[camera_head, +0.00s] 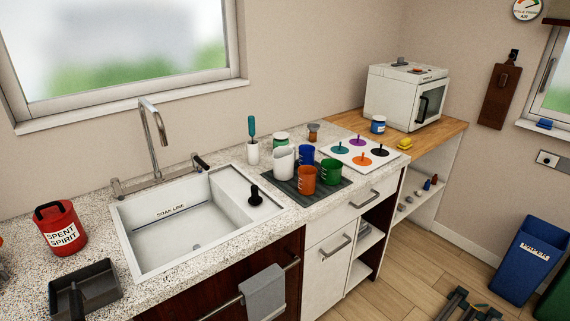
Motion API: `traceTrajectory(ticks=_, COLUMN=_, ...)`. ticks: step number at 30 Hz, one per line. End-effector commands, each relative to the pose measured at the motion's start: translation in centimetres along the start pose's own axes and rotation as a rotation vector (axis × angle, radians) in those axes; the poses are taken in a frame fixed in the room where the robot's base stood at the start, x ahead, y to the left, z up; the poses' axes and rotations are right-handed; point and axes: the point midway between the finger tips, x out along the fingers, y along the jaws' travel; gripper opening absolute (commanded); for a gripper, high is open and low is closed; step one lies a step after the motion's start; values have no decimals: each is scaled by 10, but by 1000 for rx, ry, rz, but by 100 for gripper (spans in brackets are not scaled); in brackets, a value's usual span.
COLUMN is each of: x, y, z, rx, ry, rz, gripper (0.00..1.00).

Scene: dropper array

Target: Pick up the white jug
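The white jug (284,165) stands upright on a dark grey ribbed mat (338,186) on the speckled counter, right of the sink. A blue jug (307,155) stands to its right, an orange jug (306,181) in front, and a green jug (330,171) farther right. Dark parts at the bottom right edge appear to be my gripper (470,306), cut off by the frame. It is over the floor, well away from the white jug. Its opening is unclear, and I see nothing held in it.
A white holder (252,152) with a teal-handled tool and a green-lidded jar (281,140) stand behind the jugs. A white board (343,145) with coloured knobs lies right. The sink (160,262) and tall tap (155,125) are left. A red can (62,228) stands farther left.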

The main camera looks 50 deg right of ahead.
Motion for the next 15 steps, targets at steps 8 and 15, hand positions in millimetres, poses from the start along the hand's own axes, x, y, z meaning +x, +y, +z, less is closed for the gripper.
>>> traceTrajectory(ticks=8, x=0, y=0, z=0, rx=0, ry=0, rz=0, gripper=47)
traceTrajectory(ticks=15, x=0, y=0, z=0, rx=0, ry=0, rz=0, gripper=87)
